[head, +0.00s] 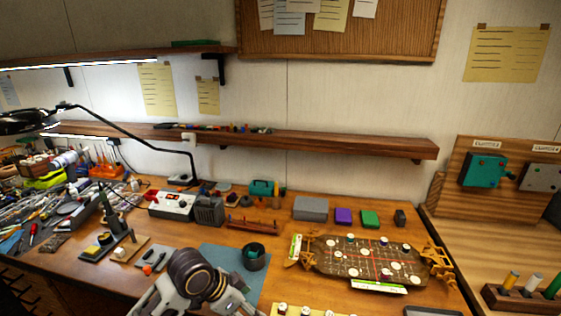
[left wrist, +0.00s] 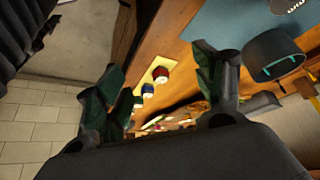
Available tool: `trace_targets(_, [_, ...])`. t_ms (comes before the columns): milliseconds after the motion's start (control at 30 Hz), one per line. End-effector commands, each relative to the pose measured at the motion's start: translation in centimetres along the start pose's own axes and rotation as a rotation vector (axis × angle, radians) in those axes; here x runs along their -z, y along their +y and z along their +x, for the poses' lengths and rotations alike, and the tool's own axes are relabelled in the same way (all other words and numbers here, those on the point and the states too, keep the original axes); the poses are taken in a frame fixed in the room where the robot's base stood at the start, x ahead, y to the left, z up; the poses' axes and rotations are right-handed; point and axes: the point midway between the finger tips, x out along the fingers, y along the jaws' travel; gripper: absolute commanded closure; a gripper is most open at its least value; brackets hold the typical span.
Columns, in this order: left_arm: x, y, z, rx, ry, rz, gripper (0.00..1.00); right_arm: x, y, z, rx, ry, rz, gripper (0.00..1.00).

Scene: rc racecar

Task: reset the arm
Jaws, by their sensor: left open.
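My left arm (head: 200,277) reaches over the front of the workbench at the bottom centre of the head view. My left gripper (left wrist: 165,85) is open in the left wrist view, with its two dark green-tipped fingers spread and nothing held between them. Beyond the fingers lie the bench's front edge and a yellow strip (left wrist: 148,82) with red, blue and green capped pieces. My right gripper is in neither view.
A dark round cup (head: 254,258) stands on a blue mat (head: 222,259) beside my left arm. A brown car chassis (head: 345,270) lies to the right. Small boxes (head: 311,209) stand behind it. A black lamp (head: 140,138) and crowded tools fill the left.

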Motion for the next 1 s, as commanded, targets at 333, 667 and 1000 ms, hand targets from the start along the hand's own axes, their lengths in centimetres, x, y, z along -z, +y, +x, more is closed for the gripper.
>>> trace_targets(333, [-3.2,1.4,1.4,0.057,0.007,-0.166,0.31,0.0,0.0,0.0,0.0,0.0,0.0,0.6])
trace_targets(667, [-7.3,2.2,1.9,0.13,-0.013,-0.338,0.31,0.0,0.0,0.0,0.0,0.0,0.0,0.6])
trace_targets(1000, [-12.8,2.9,1.7,0.222,-0.066,-0.527,0.31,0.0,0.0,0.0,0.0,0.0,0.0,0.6])
